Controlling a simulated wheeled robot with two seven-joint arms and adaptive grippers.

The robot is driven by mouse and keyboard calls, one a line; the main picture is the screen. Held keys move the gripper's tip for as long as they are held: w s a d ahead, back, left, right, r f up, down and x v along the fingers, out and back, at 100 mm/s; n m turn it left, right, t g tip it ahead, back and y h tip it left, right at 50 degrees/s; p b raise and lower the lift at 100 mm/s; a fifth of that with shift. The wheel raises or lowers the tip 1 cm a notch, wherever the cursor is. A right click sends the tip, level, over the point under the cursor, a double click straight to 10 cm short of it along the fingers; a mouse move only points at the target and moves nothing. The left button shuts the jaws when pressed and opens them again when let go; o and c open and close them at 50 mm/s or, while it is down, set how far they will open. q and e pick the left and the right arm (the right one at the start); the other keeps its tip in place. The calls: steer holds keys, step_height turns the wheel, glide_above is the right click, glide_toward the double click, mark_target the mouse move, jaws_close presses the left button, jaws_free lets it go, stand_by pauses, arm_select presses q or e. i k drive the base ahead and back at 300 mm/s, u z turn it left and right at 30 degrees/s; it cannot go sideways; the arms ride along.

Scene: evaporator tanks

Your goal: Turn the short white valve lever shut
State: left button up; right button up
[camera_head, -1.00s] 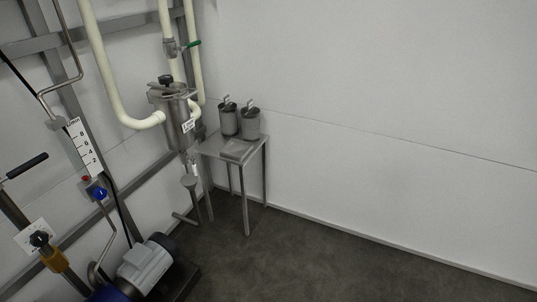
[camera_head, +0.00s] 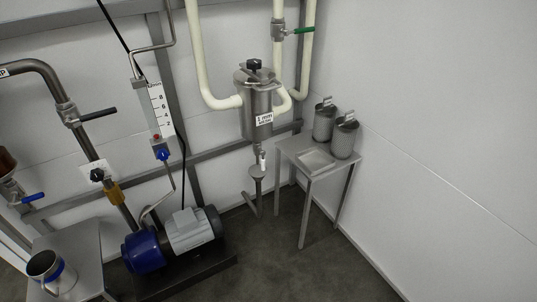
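Neither of my grippers is in view.
A steel table (camera_head: 308,160) with two mesh canisters stands right of the housing. A pump motor (camera_head: 190,230) sits on the floor at lower left. A green lever (camera_head: 303,30), a black lever (camera_head: 98,113) and a blue lever (camera_head: 33,197) are on other pipes. Floor in front of the funnel is clear.

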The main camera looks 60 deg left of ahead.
mark_target(263, 153)
steer(key=u, duration=0.6)
steer(key=i, duration=0.8)
steer(key=u, duration=0.85)
